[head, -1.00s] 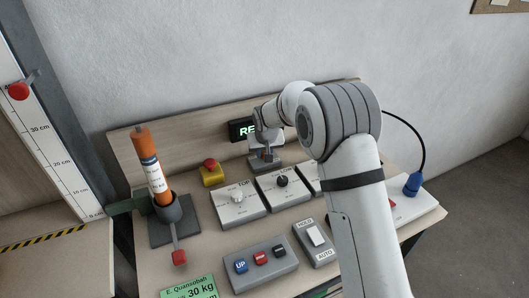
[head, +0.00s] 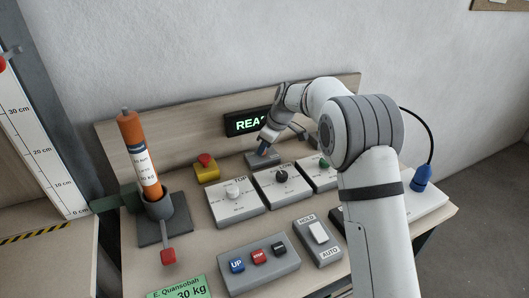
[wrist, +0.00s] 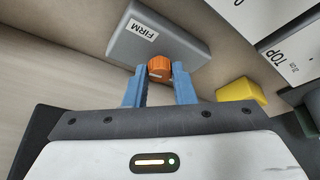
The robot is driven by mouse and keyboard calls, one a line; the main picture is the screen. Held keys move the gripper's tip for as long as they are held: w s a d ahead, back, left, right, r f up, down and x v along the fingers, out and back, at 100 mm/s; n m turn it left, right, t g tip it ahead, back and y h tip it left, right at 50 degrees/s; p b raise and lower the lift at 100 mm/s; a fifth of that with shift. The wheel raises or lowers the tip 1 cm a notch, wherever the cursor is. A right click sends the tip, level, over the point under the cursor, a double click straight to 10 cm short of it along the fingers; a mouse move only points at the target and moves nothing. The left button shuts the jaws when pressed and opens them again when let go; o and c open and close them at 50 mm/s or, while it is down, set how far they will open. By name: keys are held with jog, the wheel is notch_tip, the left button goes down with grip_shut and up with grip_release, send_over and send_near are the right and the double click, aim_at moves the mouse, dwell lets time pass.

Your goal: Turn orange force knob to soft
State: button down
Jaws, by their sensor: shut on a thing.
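The orange force knob (wrist: 159,66) sits on a grey box (wrist: 150,40) in the wrist view. The box carries a white label reading FIRM; no soft mark shows. My gripper (wrist: 160,76) has its two blue fingers on either side of the knob and is shut on it. The knob's pointer cannot be made out. In the head view, the grey box (head: 252,159) stands at the back of the bench, below the lit sign. My gripper (head: 264,151) comes down on it at a tilt, and the knob is hidden there.
A red-topped yellow button box (head: 207,172) stands left of the grey box. Several white dial panels, including one marked TOP (head: 223,211), lie in front. An orange cylinder (head: 136,145) stands at left. The lit green sign (head: 243,123) is behind, partly covered by my arm.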

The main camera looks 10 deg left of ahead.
jog(key=shift+w+n+g+b, duration=0.15)
jog(key=shift+n+g, duration=0.15)
jog(key=shift+n, duration=0.45)
jog(key=shift+w+n+g+b, duration=0.15)
jog(key=shift+n+g, duration=0.15)
jog(key=shift+n, duration=0.45)
jog(key=shift+r, duration=0.1)
jog(key=c, duration=1.2)
grip_release()
jog(key=shift+s, duration=0.1)
jog(key=v, duration=0.7)
jog(key=shift+d+r, duration=0.25)
jog(key=shift+r, duration=0.05)
